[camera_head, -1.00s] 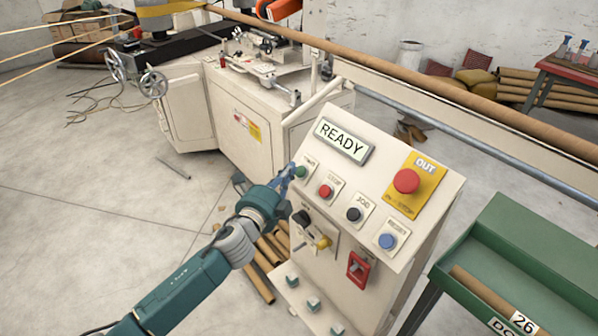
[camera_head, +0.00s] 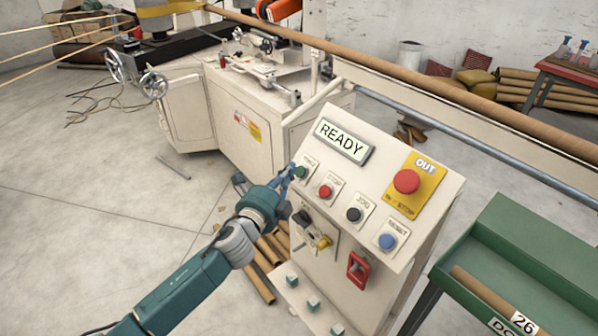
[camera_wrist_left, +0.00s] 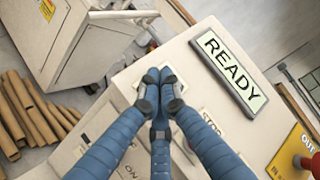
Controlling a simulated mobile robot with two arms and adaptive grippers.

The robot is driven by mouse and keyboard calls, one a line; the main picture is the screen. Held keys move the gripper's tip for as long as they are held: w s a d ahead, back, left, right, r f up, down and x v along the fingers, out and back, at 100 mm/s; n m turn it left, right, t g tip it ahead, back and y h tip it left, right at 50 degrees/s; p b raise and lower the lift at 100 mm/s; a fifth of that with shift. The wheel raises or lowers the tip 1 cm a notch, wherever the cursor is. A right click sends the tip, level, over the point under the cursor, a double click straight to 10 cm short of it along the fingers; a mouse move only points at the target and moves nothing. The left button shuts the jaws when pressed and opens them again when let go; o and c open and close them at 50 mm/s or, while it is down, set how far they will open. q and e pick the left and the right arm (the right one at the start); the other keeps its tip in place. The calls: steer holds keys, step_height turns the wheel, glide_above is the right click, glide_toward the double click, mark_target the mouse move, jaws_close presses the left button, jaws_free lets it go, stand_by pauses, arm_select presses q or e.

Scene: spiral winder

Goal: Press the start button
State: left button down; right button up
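The green start button (camera_head: 300,172) sits at the upper left of the sloped cream control panel (camera_head: 440,190), below the lit READY display (camera_head: 342,139). The display also shows in the left wrist view (camera_wrist_left: 230,70). My left gripper (camera_head: 287,178) is at the panel's left edge, right beside the green button. In the left wrist view its blue fingers (camera_wrist_left: 160,77) are drawn together over the button's label plate and hide the button. I cannot tell whether the fingertips touch it. My right gripper is in neither view.
A red stop button (camera_head: 325,191), a black jog button (camera_head: 353,214) and a blue reset button (camera_head: 388,241) run down the panel. A large red emergency button (camera_head: 406,181) sits on yellow. A green cart (camera_head: 520,250) stands at right, and cardboard tubes (camera_head: 258,280) lie below the arm.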

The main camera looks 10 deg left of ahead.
arm_select(q)
steer(key=shift+w+d+f, duration=0.25)
steer(key=shift+w+d+f+b, duration=0.2)
steer(key=shift+f+b, duration=0.05)
steer(key=shift+b, duration=0.15)
stand_by(0.7)
stand_by(0.3)
steer(key=shift+s+a+r+p, duration=0.4)
steer(key=shift+s+r+p, duration=0.1)
steer(key=shift+p, duration=0.15)
steer(key=s+a+r+p, duration=0.2)
steer(key=s+r+p, duration=0.1)
steer(key=shift+a+r, duration=0.1)
steer(key=shift+a, duration=0.1)
stand_by(0.9)
